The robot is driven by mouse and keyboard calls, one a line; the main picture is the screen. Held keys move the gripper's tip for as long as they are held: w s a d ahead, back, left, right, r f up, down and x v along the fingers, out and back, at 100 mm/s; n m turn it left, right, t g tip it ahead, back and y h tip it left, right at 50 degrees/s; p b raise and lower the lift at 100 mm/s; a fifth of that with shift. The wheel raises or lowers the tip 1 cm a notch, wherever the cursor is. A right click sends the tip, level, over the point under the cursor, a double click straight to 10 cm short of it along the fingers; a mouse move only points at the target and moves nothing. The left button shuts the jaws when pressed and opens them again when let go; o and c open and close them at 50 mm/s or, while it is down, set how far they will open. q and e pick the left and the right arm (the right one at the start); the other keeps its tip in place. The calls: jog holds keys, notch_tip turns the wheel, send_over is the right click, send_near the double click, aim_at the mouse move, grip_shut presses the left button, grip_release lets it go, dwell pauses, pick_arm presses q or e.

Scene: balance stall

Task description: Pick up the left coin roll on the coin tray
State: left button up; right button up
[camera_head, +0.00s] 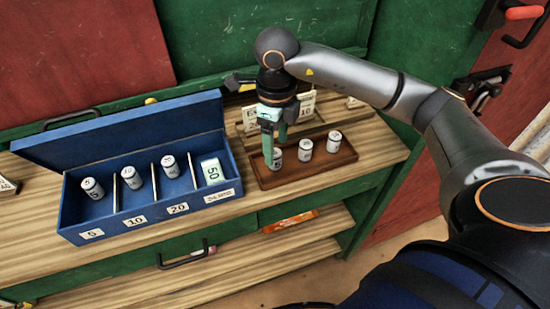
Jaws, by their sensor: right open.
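The coin tray (300,177) is a low brown wooden tray on the counter. Three white coin rolls with dark marks stand upright in a row on it: the left roll (277,161), the middle roll (306,149) and the right roll (334,142). My right gripper (274,148) points down over the left roll, with its green fingers apart. One fingertip is in front of the left roll's upper part and hides some of it. I cannot tell whether the fingers touch the roll. My left gripper does not show.
A blue box (150,215) with an open lid stands left of the tray. Small cards (306,104) stand behind the tray. A green drawer front lies below the counter.

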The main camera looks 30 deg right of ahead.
aim_at(275, 152)
jog(key=shift+w+d+f, duration=0.1)
jog(key=shift+w+f, duration=0.05)
jog(key=shift+f, duration=1.2)
jog(key=shift+w+f, duration=0.1)
jog(key=shift+f, duration=1.25)
grip_shut()
